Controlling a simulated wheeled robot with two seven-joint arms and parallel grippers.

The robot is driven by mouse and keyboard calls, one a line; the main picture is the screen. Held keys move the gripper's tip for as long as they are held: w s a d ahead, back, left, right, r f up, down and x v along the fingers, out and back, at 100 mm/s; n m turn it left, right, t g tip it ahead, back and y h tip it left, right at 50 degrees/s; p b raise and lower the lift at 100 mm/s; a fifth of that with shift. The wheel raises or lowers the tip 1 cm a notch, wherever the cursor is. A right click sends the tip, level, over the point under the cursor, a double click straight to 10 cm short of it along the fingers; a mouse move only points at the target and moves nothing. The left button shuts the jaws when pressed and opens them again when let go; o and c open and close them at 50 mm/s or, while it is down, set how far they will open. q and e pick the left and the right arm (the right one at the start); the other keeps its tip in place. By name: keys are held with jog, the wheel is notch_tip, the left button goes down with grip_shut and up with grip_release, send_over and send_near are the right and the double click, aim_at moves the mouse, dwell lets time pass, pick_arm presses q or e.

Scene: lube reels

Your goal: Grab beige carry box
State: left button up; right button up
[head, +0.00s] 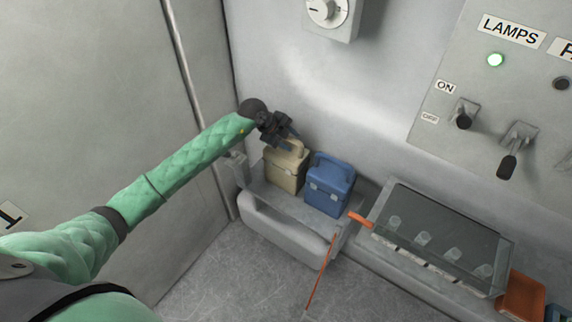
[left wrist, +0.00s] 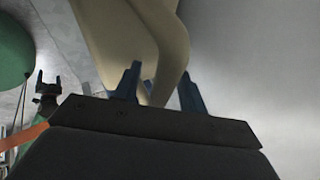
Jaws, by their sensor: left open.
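The beige carry box (head: 285,169) stands upright on a grey ledge, with its handle at the top. My left gripper (head: 285,138) is at the top of the box, by its handle. In the left wrist view the beige box (left wrist: 118,40) fills the upper middle, and part of it lies between the two blue fingertips of my left gripper (left wrist: 160,88). The jaws are open around that part. Whether a finger touches it I cannot tell. A black gripper (left wrist: 47,88), which seems to be my right one, shows small at the left of the left wrist view.
A blue carry box (head: 330,184) stands just right of the beige one on the ledge (head: 290,232). A glass-topped case (head: 440,225) is further right, with an orange bar at its corner. The wall is close behind the boxes. A switch panel (head: 500,90) is at upper right.

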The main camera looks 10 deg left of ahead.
pick_arm(q)
grip_shut()
dwell(1.4)
